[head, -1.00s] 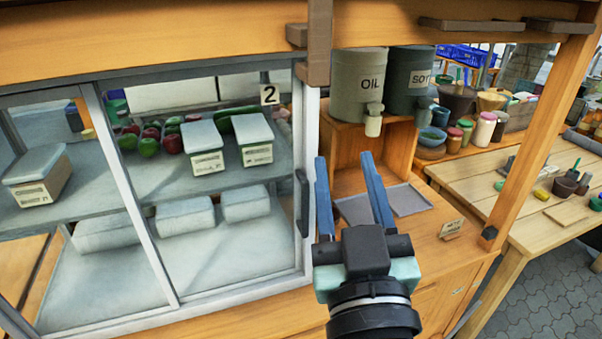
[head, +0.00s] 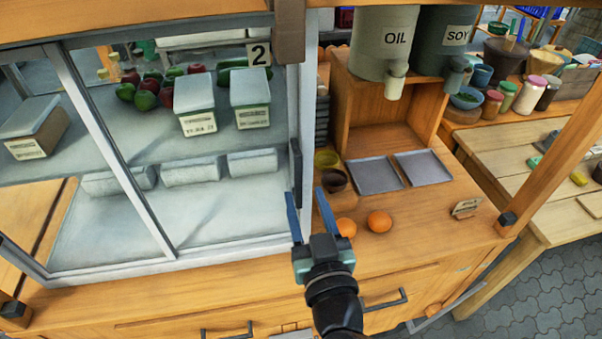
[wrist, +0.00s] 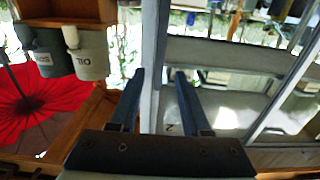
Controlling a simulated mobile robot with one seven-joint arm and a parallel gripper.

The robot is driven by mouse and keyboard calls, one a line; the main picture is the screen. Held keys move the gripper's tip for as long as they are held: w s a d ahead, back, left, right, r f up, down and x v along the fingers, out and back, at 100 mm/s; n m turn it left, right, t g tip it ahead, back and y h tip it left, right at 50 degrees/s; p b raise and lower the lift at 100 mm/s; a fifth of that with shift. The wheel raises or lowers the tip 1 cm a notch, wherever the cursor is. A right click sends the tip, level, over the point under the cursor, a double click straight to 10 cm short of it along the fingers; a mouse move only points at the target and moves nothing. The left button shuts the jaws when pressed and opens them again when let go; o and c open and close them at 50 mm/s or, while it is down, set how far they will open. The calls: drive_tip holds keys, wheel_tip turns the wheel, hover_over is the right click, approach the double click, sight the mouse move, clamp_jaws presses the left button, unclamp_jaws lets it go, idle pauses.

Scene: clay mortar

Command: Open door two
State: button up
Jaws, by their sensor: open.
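The handle is not clear there.
Two oranges (head: 379,221) lie on the wooden counter just right of my gripper. Small bowls (head: 333,180) and grey trays (head: 374,176) are behind them. Oil (head: 384,42) and soy (head: 444,40) dispensers hang above.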

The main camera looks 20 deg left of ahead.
sight(299, 177)
drive_tip(key=shift+p+x, duration=0.5)
drive_tip(key=shift+x, duration=1.7)
clamp_jaws()
